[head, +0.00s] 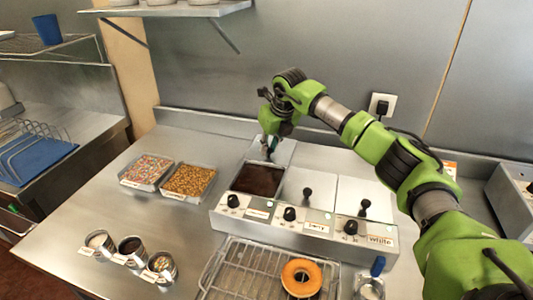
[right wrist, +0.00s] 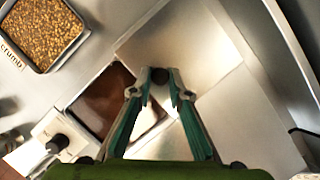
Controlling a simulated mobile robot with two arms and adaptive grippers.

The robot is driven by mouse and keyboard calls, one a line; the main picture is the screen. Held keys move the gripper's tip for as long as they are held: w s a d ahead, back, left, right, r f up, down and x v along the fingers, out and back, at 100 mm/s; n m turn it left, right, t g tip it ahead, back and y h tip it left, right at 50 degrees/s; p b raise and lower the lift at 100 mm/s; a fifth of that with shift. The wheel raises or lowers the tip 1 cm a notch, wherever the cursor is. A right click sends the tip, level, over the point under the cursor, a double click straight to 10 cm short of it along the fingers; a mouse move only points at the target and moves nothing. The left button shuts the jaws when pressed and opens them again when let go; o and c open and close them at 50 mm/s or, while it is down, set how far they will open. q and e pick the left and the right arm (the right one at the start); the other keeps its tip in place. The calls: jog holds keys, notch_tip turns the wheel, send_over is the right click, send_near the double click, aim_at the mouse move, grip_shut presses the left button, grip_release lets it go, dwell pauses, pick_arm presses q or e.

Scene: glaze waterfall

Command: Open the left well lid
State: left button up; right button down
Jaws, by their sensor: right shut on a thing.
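The left well (head: 258,181) of the steel warmer is uncovered and shows dark brown glaze. It also shows in the right wrist view (right wrist: 96,100). Its steel lid (head: 284,150) is at the back edge of the well, apparently tilted up. In the right wrist view the lid (right wrist: 185,38) is a bright plate with a dark knob (right wrist: 160,76). My right gripper (head: 268,150) is shut on that knob, with its fingertips (right wrist: 160,88) on either side of it. The gripper's arm hides part of the lid in the head view. My left gripper is not in view.
The middle lid (head: 299,183) and right lid (head: 357,192) lie closed with black knobs. Trays of sprinkles (head: 147,169) and crumbs (head: 189,180) stand left. A wire rack (head: 240,270) with a ring doughnut (head: 301,278) and small cups (head: 131,249) are in front. The wall is close behind.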

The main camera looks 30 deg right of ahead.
jog(key=c, duration=1.9)
grip_release()
jog(key=v, duration=1.2)
